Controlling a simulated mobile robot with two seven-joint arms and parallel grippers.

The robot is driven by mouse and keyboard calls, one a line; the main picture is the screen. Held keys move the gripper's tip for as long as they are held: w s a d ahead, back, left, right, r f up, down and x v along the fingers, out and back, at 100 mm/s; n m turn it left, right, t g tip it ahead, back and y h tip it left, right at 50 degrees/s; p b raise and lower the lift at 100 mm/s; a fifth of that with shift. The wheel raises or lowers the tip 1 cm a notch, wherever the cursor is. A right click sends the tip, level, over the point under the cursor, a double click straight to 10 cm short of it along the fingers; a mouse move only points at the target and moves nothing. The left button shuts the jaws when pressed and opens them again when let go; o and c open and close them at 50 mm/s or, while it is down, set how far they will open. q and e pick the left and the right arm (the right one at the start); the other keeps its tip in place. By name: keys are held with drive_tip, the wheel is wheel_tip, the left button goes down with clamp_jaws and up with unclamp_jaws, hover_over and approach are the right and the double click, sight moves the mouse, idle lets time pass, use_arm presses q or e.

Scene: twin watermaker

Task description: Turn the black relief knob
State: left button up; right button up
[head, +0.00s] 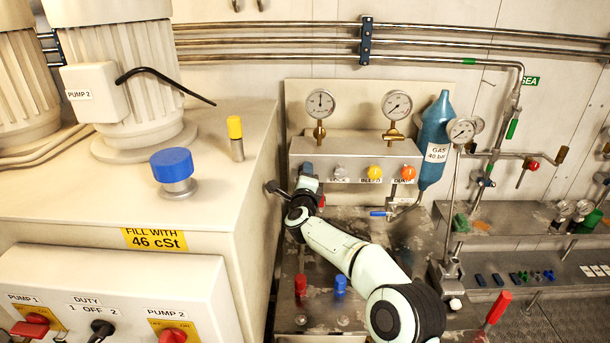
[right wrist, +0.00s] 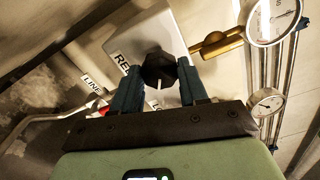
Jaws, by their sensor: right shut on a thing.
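The black relief knob (right wrist: 157,74) sits on the light panel block in the right wrist view, with a pale pointer line on its face. A partly covered label starting with "RE" is beside it. My right gripper (right wrist: 160,68) has one dark finger on each side of the knob and is shut on it. In the head view my right gripper (head: 308,178) reaches the left end of the gauge panel (head: 350,146) and hides the knob. My left gripper is not in view.
A yellow knob (head: 375,173) and an orange knob (head: 408,173) sit to the right on the panel. Two gauges (head: 320,104) (head: 397,105) stand above. A blue gas bottle (head: 434,140) is at right. The beige tank (head: 240,215) closes off the left.

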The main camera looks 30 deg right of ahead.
idle(0.3)
drive_tip(key=o, duration=1.1)
drive_tip(key=shift+c, duration=0.2)
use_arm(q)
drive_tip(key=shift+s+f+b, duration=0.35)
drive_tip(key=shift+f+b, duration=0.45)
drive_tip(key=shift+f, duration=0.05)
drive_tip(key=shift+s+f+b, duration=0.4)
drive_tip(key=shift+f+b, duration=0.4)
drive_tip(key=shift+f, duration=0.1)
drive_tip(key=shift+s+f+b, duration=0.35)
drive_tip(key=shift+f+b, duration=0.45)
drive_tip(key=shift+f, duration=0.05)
use_arm(e)
drive_tip(key=v, duration=1.3)
drive_tip(key=shift+s, duration=0.2)
drive_tip(key=shift+a, duration=0.1)
